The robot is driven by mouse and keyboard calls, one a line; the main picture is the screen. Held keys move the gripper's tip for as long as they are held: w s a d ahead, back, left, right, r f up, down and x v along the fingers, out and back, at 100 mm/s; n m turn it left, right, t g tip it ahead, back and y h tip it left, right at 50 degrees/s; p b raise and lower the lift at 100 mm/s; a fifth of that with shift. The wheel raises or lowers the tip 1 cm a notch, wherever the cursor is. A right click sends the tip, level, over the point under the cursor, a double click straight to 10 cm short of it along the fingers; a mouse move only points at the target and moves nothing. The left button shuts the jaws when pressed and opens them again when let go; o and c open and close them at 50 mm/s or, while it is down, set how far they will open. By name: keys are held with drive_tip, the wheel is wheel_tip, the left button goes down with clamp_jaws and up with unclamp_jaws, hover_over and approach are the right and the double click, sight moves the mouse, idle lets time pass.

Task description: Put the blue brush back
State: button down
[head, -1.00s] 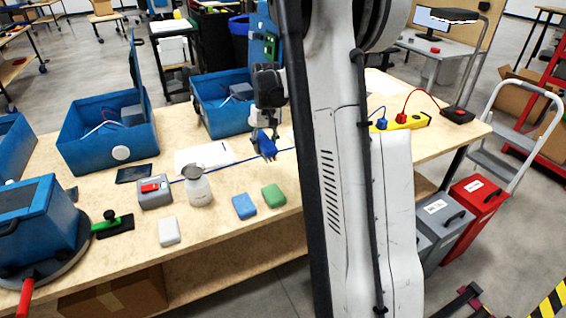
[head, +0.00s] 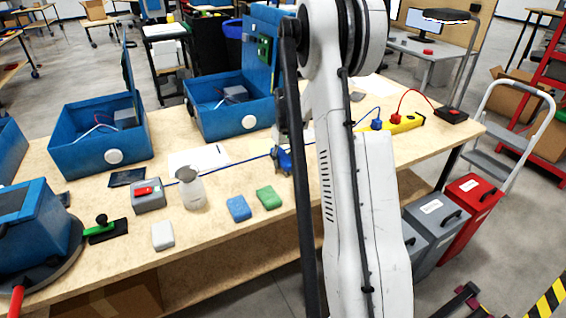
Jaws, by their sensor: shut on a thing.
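The blue brush (head: 285,161) is a small blue shape over the right part of the workbench, partly hidden by my arm. My gripper (head: 281,145) is mostly hidden behind my own arm; the small part that shows is at the brush, and it is shut on it. Whether the brush touches the bench top is too small to tell. A similar green-handled brush (head: 104,228) lies on a dark pad at the left of the bench.
Open blue cases (head: 228,117) stand behind. A yellow power strip (head: 405,123) lies at right.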

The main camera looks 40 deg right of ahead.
drive_tip(key=shift+f, duration=0.2)
drive_tip(key=c, duration=1.2)
unclamp_jaws()
drive_tip(key=shift+c, duration=0.2)
drive_tip(key=shift+r, duration=0.15)
